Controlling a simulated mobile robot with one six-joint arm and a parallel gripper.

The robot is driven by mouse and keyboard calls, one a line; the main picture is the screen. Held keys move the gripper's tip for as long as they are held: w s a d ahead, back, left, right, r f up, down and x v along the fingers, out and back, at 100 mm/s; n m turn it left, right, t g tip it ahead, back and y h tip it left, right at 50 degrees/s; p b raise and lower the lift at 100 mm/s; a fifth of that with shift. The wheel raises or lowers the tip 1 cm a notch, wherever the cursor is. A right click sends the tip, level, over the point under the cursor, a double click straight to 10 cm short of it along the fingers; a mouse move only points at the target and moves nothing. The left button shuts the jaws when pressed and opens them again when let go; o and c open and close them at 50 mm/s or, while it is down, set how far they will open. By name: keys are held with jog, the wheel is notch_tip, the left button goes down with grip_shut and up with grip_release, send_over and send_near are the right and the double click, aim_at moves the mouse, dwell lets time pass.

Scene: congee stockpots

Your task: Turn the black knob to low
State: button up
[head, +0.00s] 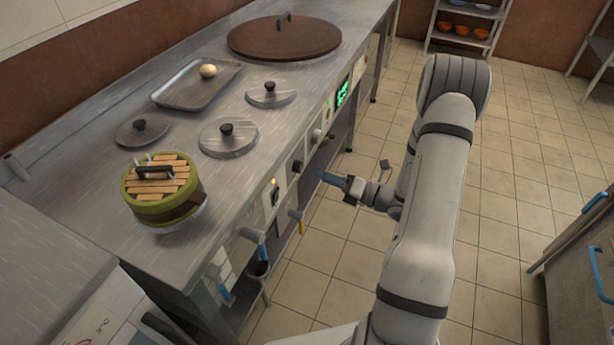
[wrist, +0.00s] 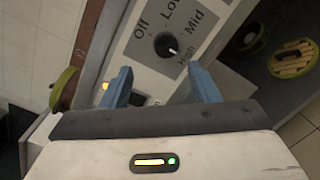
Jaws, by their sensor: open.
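The black knob (wrist: 167,45) is on a pale panel in the wrist view, with Off, Low, Mid and High printed around it. Its white mark points toward High. In the head view a dark knob (head: 297,166) on the stove's front panel appears to be the same one. My gripper (head: 326,177) is just right of that panel, apart from it. In the wrist view my gripper (wrist: 162,84) has its two blue fingers spread with nothing between them, and the knob shows beyond the fingertips.
Other knobs and levers (head: 297,213) line the front panel, near an orange light (head: 273,182). A green steamer (head: 162,190), several lids and a tray (head: 196,85) with a round pale item stand on the counter (head: 90,215). The tiled floor (head: 330,235) beside the stove is clear.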

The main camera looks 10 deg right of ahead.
aim_at(302, 168)
jog(key=shift+m, duration=0.3)
jog(key=x, duration=0.2)
jog(key=b+x, duration=0.1)
jog(key=x, duration=0.4)
jog(key=shift+w+f, duration=0.3)
jog(key=shift+w, duration=0.1)
jog(key=shift+c, duration=0.5)
